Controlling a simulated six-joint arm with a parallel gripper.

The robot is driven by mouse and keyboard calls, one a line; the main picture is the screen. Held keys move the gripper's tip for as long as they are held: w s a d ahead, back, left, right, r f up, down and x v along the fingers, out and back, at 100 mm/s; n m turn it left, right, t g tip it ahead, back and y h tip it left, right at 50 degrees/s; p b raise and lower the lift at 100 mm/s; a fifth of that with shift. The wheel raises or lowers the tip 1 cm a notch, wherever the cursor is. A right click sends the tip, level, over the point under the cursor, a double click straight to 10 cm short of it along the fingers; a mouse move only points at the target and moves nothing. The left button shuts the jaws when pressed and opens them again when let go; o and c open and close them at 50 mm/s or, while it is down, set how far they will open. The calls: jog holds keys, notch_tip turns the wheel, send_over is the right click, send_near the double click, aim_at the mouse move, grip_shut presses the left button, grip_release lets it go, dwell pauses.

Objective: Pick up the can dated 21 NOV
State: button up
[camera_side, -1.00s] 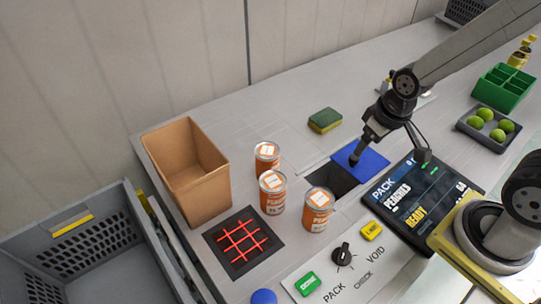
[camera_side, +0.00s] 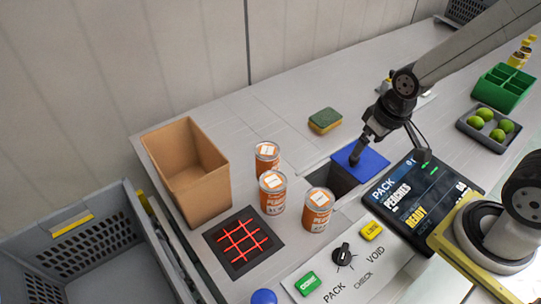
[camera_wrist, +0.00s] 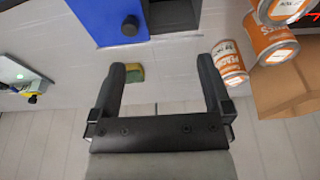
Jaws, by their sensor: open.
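Three orange cans with white labels on their tops stand upright together: a back can (camera_side: 267,157), a middle can (camera_side: 272,193) and a front can (camera_side: 317,210). The dates are too small to read, so I cannot tell which is 21 NOV.
The blue lid (camera_side: 372,160) with a black knob lies beside a square opening (camera_side: 335,182). A cardboard box (camera_side: 205,190) stands left of the cans, behind a red-lined dark pad (camera_side: 240,262). A sponge (camera_side: 325,121) lies behind. A control panel (camera_side: 350,270) and a screen (camera_side: 420,205) are in front.

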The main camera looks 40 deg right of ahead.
jog(key=n+g, duration=0.3)
jog(key=n, duration=1.6)
send_near(273, 181)
notch_tip(273, 181, down, 5)
jog(key=shift+s+a+f, duration=0.1)
jog(key=shift+s+f, duration=0.05)
jog(key=shift+f, duration=1.4)
jog(key=shift+f, duration=0.1)
jog(key=shift+f, duration=2.5)
